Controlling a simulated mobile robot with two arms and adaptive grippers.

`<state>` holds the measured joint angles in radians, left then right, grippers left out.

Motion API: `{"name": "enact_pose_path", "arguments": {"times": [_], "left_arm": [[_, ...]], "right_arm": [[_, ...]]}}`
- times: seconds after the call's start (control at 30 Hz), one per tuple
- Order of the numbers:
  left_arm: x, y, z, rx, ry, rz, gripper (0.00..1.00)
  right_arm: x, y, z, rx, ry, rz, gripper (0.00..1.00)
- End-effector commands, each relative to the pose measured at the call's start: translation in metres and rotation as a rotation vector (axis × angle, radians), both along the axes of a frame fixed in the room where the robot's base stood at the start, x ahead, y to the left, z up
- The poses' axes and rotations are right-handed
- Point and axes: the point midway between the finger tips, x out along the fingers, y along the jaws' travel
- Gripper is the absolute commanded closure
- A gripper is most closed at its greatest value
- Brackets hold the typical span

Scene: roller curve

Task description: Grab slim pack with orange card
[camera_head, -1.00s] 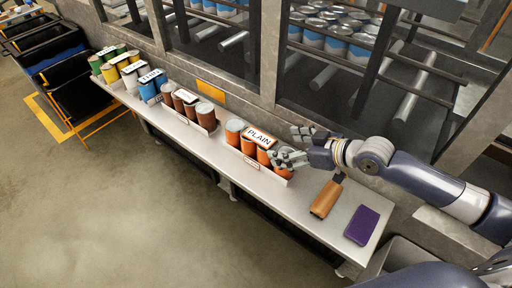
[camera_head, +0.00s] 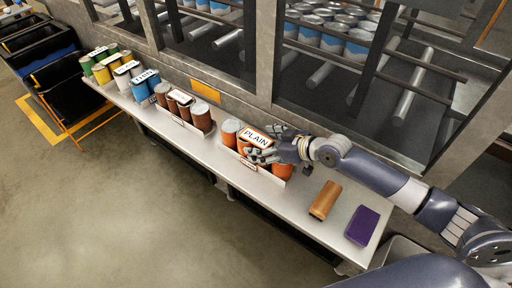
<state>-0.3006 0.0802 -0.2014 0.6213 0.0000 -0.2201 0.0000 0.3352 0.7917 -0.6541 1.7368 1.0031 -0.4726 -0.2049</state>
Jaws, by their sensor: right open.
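A slim pack of orange cans (camera_head: 229,133) stands in a low white tray on the bench. A white card reading PLAIN (camera_head: 257,136) lies tilted over the cans. My right gripper (camera_head: 271,146) is open over the right part of this pack, with its fingers pointing left, one at the card's near edge and one behind. It hides some of the can tops. I cannot tell whether the fingers touch the pack. My left gripper is out of view.
The grey bench (camera_head: 283,206) also holds brown cans (camera_head: 200,118), blue cans (camera_head: 147,88) and yellow and green cans further left. An orange-brown block (camera_head: 324,200) and a purple item (camera_head: 362,226) lie at the right end. A wall with windows runs behind.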

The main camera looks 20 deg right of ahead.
Motion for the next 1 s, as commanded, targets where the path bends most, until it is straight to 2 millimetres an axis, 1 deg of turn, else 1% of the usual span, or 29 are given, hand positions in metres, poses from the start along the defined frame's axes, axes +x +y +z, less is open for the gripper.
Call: {"name": "enact_pose_path", "arguments": {"times": [0.03, 0.2, 0.33, 0.53, 0.57, 0.6, 0.67, 0.7, 0.77, 0.8, 0.9, 0.93, 0.97, 1.0], "left_arm": [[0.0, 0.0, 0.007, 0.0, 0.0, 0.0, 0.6], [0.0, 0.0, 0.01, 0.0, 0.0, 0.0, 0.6], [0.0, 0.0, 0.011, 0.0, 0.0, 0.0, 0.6], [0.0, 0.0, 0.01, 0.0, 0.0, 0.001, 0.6], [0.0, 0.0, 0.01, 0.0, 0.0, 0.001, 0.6], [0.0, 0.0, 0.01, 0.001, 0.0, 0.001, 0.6], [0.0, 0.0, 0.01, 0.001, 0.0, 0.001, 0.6], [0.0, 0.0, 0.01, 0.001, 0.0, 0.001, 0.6], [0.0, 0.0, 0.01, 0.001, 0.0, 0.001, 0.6], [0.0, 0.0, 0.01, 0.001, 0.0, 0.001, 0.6], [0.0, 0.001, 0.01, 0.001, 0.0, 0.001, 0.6], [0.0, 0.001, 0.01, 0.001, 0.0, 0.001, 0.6], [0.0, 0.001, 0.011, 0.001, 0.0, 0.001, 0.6], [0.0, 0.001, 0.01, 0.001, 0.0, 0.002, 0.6]], "right_arm": [[0.007, 0.004, 0.002, 0.003, 0.0, -0.001, 0.18], [0.02, 0.013, -0.009, 0.002, 0.0, -0.001, 0.18], [0.023, 0.016, -0.013, 0.001, 0.001, 0.0, 0.18], [0.023, 0.016, -0.014, 0.0, 0.0, 0.0, 0.18], [0.023, 0.016, -0.014, 0.001, 0.001, 0.0, 0.25], [0.023, 0.016, -0.014, 0.001, 0.001, 0.0, 0.34], [0.023, 0.015, -0.013, 0.001, 0.001, 0.0, 0.48], [0.023, 0.015, -0.014, 0.001, 0.001, 0.0, 0.57], [0.022, 0.015, -0.014, 0.001, 0.001, 0.0, 0.71], [0.022, 0.015, -0.014, 0.0, 0.001, 0.0, 0.8], [0.022, 0.016, -0.015, 0.0, 0.002, 0.0, 1.0], [0.022, 0.016, -0.015, 0.0, 0.004, 0.0, 1.0], [0.024, 0.016, -0.009, 0.006, -0.009, -0.001, 1.0], [0.024, 0.016, -0.009, 0.006, -0.008, -0.001, 1.0]]}}
